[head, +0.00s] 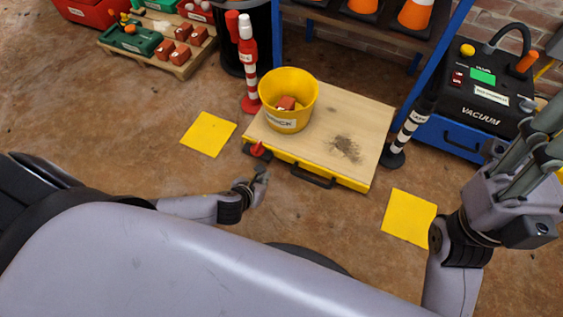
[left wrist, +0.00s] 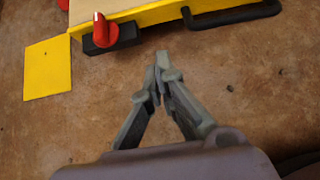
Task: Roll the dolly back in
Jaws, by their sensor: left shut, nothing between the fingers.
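The dolly (head: 364,120) is a low wooden platform with a yellow front edge, standing partly under the shelf frame. A black handle (head: 312,176) is on its front edge and also shows in the left wrist view (left wrist: 235,14). A red lever (head: 258,150) on a black block is at its front left corner, also in the left wrist view (left wrist: 101,30). A yellow bucket (head: 287,122) holding bricks stands on the platform. My left gripper (head: 262,182) is shut and empty, just in front of the lever, apart from it. My right gripper (head: 545,130) is at the right edge, fingertips cut off.
A red-and-white post (head: 249,70) and a black-and-white post (head: 404,135) flank the dolly. Yellow squares (head: 209,133) (head: 409,217) mark the floor. A vacuum (head: 483,92) stands right, a wooden pallet (head: 174,63) back left. A dark patch (head: 345,147) marks the platform. Front floor is clear.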

